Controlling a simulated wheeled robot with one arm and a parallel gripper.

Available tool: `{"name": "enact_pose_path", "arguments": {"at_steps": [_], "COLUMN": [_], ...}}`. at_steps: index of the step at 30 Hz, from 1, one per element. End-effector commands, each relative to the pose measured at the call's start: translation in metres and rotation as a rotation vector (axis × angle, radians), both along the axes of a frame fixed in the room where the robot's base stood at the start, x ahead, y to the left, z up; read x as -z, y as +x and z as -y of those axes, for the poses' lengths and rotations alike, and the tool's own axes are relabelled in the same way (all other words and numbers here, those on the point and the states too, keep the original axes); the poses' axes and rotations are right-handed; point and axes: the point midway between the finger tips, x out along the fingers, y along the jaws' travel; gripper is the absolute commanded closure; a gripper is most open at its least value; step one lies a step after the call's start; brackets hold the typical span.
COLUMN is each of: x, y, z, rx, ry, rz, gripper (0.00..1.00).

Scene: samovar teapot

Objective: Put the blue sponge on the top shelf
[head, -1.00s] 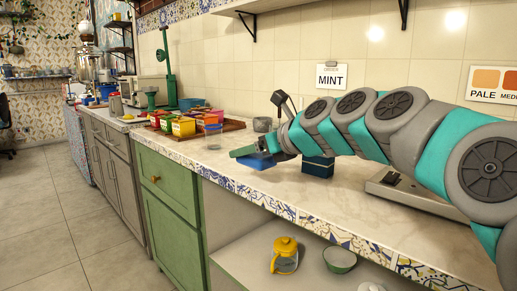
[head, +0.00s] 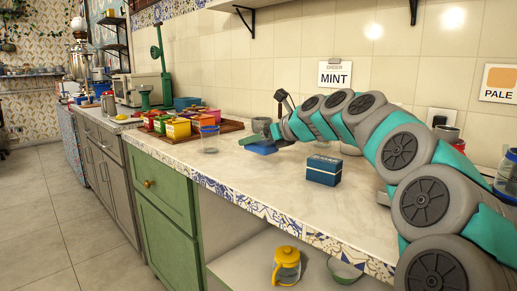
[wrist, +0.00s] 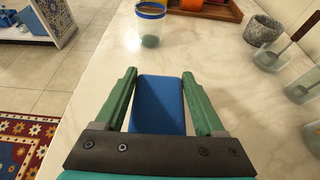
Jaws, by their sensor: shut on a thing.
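The blue sponge (wrist: 160,104) is between the two green fingers of my gripper (wrist: 158,76) in the wrist view. My gripper is shut on it. In the head view, the sponge (head: 264,149) shows below the green fingers of my gripper (head: 256,141), over the worktop; I cannot tell how high it is above the surface. A wall shelf (head: 228,4) with black brackets shows only by its underside at the top edge of the head view. Smaller dark shelves (head: 114,20) hang on the far wall. I cannot tell which is the top shelf.
A dark blue labelled box (head: 323,171) stands on the marble worktop (head: 240,180). A clear cup (head: 209,139) stands left of my gripper, near a tray of coloured boxes (head: 178,128). A yellow-lidded jug (head: 287,266) and a bowl (head: 345,270) sit on the lower shelf. The floor is clear at left.

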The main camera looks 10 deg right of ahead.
Motion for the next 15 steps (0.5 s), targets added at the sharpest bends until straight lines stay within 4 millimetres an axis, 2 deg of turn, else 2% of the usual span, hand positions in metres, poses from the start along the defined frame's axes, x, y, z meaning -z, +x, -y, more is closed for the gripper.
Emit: {"name": "enact_pose_path", "arguments": {"at_steps": [1, 6, 10, 15], "x": [0.002, 0.003, 0.005, 0.009], "y": [0.010, 0.030, 0.039, 0.041], "z": [0.002, 0.010, 0.013, 0.014], "rx": [0.002, 0.001, 0.001, 0.000], "ry": [-0.001, 0.000, 0.000, 0.001], "rz": [0.000, 0.000, -0.001, -0.002], "gripper": [0.81, 0.81, 0.81, 0.81]}}
